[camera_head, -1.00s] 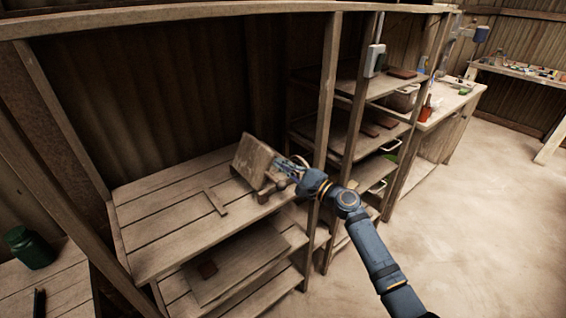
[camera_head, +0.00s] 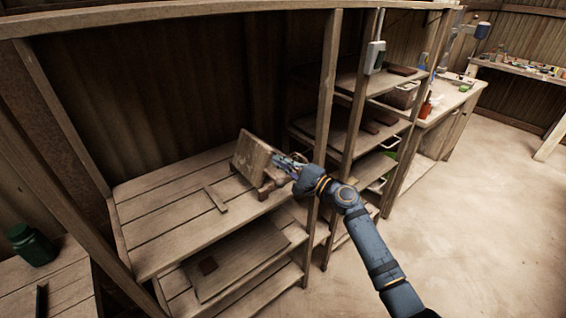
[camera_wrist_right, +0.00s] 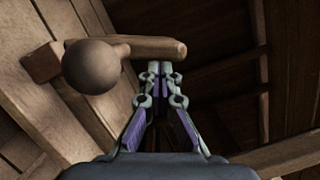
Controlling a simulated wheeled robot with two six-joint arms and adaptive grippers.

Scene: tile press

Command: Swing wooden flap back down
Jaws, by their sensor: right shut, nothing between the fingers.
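The wooden flap (camera_head: 250,157) of the tile press stands raised and tilted on the shelf top in the head view. My right gripper (camera_head: 276,159) is at the flap's right side, shut and empty. In the wrist view the shut fingertips (camera_wrist_right: 160,72) are just below a rounded wooden bar (camera_wrist_right: 155,47). A round wooden knob (camera_wrist_right: 91,66) is left of the fingertips. I cannot tell whether the fingers touch the bar or the flap. The press's lower part (camera_head: 266,190) is partly hidden. My left gripper is not in view.
A small T-shaped wooden piece (camera_head: 215,198) lies on the shelf top (camera_head: 160,225) left of the press. A shelf post (camera_head: 325,120) stands close to the right of my gripper. A green jar (camera_head: 33,245) stands at lower left. The floor at right is clear.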

